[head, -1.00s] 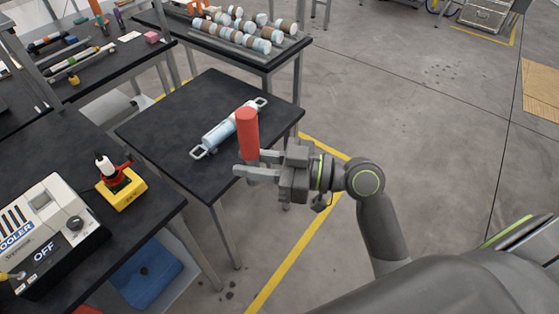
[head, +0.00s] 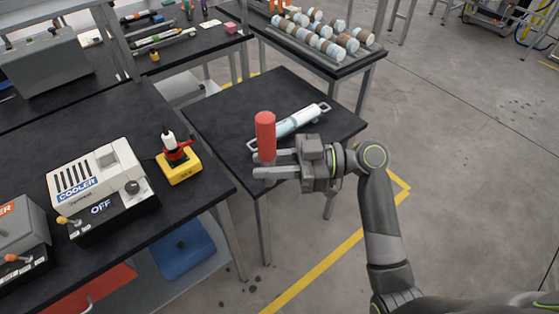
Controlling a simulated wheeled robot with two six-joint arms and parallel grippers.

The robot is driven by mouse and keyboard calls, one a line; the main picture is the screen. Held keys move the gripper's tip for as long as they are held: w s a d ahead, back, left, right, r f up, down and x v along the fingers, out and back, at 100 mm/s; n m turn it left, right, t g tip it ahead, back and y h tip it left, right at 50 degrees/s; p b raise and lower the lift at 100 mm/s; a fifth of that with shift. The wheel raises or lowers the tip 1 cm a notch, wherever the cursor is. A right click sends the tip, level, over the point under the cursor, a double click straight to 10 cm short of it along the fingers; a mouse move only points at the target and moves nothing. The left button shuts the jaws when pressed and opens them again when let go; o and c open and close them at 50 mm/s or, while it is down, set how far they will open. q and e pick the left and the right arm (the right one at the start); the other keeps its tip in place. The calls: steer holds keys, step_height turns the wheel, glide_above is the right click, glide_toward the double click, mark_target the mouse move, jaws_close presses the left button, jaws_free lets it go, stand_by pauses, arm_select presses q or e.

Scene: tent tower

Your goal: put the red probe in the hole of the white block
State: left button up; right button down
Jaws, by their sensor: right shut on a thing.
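The red probe (head: 265,132) is an upright red cylinder. My right gripper (head: 262,164) is shut on its lower end and holds it in front of the middle table. The white block (head: 97,170) is the ribbed white housing labelled COOLER on the left bench, beside a dark panel reading OFF. A small dark spot shows on its top; I cannot tell whether this is the hole. The probe is well to the right of the block, apart from it. My left gripper is not in view.
A yellow base with a red and white tool (head: 180,164) stands on the left bench between the block and my right gripper. A pale blue cylinder with handles (head: 298,121) lies on the middle table (head: 218,120). A rack of rollers (head: 330,48) stands behind.

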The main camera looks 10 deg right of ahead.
steer(key=shift+w+a+f+n+g, duration=0.3)
steer(key=shift+a+f+n+g, duration=0.15)
steer(key=shift+g, duration=0.35)
steer(key=shift+d, duration=0.2)
steer(key=shift+s+d+n+g+h, duration=0.2)
steer(key=shift+d+n+g, duration=0.45)
steer(key=shift+g, duration=0.5)
steer(key=shift+s+d+n+g+h, duration=0.15)
steer(key=shift+d+n+g+h, duration=0.2)
steer(key=shift+n+g, duration=0.7)
steer(key=shift+s+d+n+g+h, duration=0.2)
steer(key=shift+d+n+g, duration=0.35)
steer(key=shift+g, duration=0.75)
